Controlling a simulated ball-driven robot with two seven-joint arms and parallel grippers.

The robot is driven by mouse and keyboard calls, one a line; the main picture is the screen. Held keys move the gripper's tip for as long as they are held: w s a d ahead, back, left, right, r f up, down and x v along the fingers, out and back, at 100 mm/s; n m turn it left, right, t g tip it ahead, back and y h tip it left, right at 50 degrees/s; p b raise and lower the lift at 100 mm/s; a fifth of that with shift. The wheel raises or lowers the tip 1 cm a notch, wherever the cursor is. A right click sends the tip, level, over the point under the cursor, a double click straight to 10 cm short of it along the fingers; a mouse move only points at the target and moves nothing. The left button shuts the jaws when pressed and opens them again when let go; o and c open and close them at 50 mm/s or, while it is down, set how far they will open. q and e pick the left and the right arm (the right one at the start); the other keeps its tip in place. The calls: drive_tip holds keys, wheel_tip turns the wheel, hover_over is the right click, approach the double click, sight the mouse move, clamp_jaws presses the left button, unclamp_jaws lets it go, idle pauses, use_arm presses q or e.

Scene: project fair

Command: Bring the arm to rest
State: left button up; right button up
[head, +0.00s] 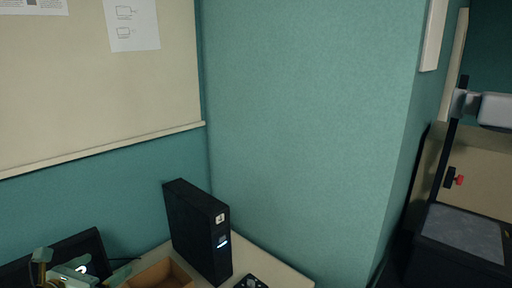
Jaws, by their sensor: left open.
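My left gripper (62,272) shows at the bottom left corner, cut off by the lower edge. Its jaws are open, and I see nothing held between them. It is low over the desk area, in front of a dark flat panel (92,246) and left of a brown open box (160,276). Most of the left arm is out of the picture. My right gripper and arm are not in view.
A black upright computer case (197,228) stands on the pale table (282,271), with a small black device (251,282) beside it. Teal partition walls (300,120) close off the back. A dark machine with a grey bed (463,232) stands at the right.

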use_arm(q)
drive_tip(key=s+d+f+n+y, duration=0.3)
drive_tip(key=s+d+f+n, duration=0.45)
drive_tip(key=n, duration=0.65)
drive_tip(key=s+a+f+n+g+y, duration=0.1)
drive_tip(key=s+f+n+g+y, duration=0.15)
drive_tip(key=s+n, duration=0.5)
drive_tip(key=s+a+f+n+g+y, duration=0.15)
drive_tip(key=s+n+g, duration=0.25)
drive_tip(key=s+n, duration=0.4)
drive_tip(key=s+d+f+n+g+h+b, duration=0.1)
drive_tip(key=s+d+f+g+b, duration=0.15)
drive_tip(key=f, duration=1.25)
drive_tip(key=s+d+f+n+g+h+b, duration=0.1)
drive_tip(key=d+f+b, duration=0.15)
drive_tip(key=f, duration=1.25)
drive_tip(key=s+f+n+g+h+b, duration=0.1)
drive_tip(key=s+f+n+g+b, duration=0.1)
drive_tip(key=s+f, duration=1.7)
drive_tip(key=shift+s+f+n+g+h+b, duration=0.2)
drive_tip(key=shift+f+n+g+h+b, duration=0.2)
drive_tip(key=shift+f+n+b, duration=0.45)
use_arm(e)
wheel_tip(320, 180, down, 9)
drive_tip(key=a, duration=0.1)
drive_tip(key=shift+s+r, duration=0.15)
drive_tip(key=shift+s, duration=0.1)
